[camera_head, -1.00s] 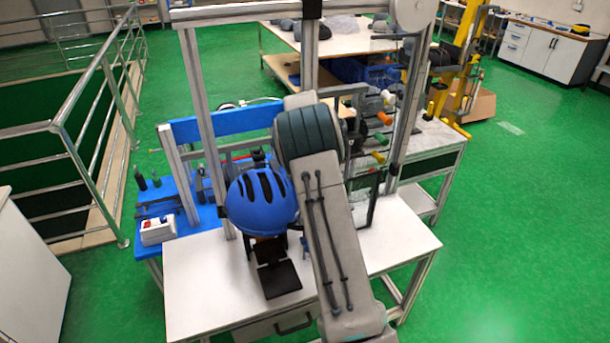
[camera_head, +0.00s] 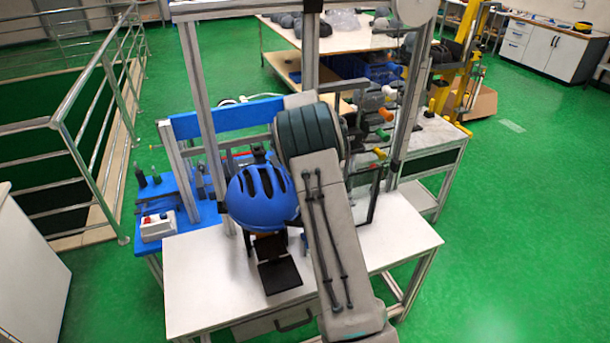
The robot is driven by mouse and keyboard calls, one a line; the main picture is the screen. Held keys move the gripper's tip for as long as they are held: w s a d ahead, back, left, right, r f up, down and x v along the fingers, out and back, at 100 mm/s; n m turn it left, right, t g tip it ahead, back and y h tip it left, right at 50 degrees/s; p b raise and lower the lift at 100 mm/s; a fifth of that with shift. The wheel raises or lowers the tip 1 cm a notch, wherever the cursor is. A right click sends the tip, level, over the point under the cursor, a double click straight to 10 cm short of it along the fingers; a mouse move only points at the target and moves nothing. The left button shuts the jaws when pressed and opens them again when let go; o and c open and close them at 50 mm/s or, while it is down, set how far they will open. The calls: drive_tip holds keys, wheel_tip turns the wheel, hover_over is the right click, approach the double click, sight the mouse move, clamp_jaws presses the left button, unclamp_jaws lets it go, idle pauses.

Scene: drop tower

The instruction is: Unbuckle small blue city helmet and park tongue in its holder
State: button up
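The small blue city helmet (camera_head: 259,195) with dark vents sits upright over the white table, within the drop tower frame (camera_head: 203,120). A black stand or plate (camera_head: 277,268) shows below and in front of it. My arm crosses the picture just right of the helmet and its far end is hidden behind the grey arm link. My gripper does not show. The buckle, the strap and the tongue holder cannot be made out.
The white table (camera_head: 200,280) has free room at front left. A blue bench (camera_head: 185,215) with a control box (camera_head: 158,227) stands at left. Colored handles (camera_head: 383,135) are behind right. A metal railing (camera_head: 85,150) stands farther left.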

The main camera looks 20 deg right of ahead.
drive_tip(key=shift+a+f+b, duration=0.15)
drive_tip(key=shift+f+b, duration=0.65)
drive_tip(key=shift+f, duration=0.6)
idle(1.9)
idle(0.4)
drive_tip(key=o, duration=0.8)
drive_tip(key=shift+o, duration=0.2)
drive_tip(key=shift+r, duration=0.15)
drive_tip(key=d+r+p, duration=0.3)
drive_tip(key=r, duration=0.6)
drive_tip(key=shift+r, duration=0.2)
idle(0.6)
